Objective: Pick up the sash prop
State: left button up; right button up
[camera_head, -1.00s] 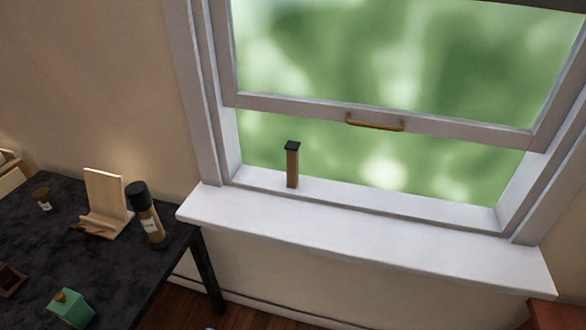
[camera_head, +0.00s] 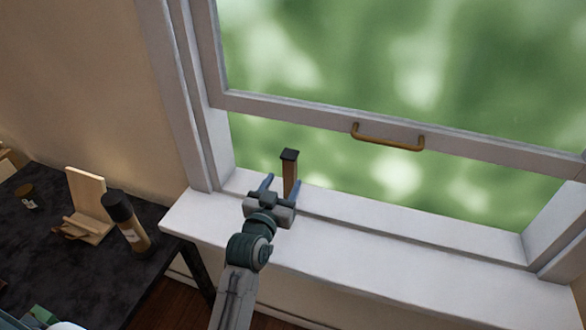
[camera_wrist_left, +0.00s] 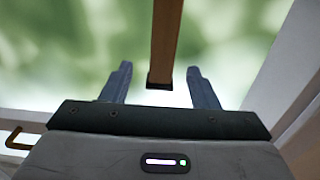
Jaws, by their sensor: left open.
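The sash prop (camera_head: 289,172) is a short brown upright post with a black cap. It stands on the window sill (camera_head: 420,255) in the opening below the raised sash. My left gripper (camera_head: 281,184) is open just in front of the prop, its two blue-grey fingers pointing towards it. Its lower part is hidden behind the gripper. In the left wrist view the prop (camera_wrist_left: 166,42) shows between the lines of the two open fingers (camera_wrist_left: 159,78), with its dark end near the fingertips. I cannot tell whether they touch. My right gripper is not in view.
The raised sash has a brass handle (camera_head: 388,136) to the right of the prop. The left window frame (camera_head: 190,100) stands close to my left arm. A dark table (camera_head: 75,280) at the left holds a wooden stand (camera_head: 86,205) and a black-capped bottle (camera_head: 127,222). The right sill is clear.

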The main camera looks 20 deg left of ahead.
aim_at(287, 169)
pick_arm(q)
jog(key=w, duration=0.3)
jog(key=shift+w+r+p, duration=0.1)
jog(key=shift+p, duration=0.25)
jog(key=shift+w, duration=0.35)
jog(key=w, duration=0.1)
jog(key=w+p, duration=0.1)
jog(key=w, duration=0.1)
jog(key=w+p, duration=0.1)
jog(key=shift+w+r, duration=0.15)
jog(key=shift+r, duration=0.15)
jog(key=shift+w+f, duration=0.1)
jog(key=shift+w, duration=0.2)
jog(key=shift+c, duration=0.4)
jog(key=shift+s, duration=0.1)
jog(key=c, duration=1)
jog(key=shift+c, duration=0.2)
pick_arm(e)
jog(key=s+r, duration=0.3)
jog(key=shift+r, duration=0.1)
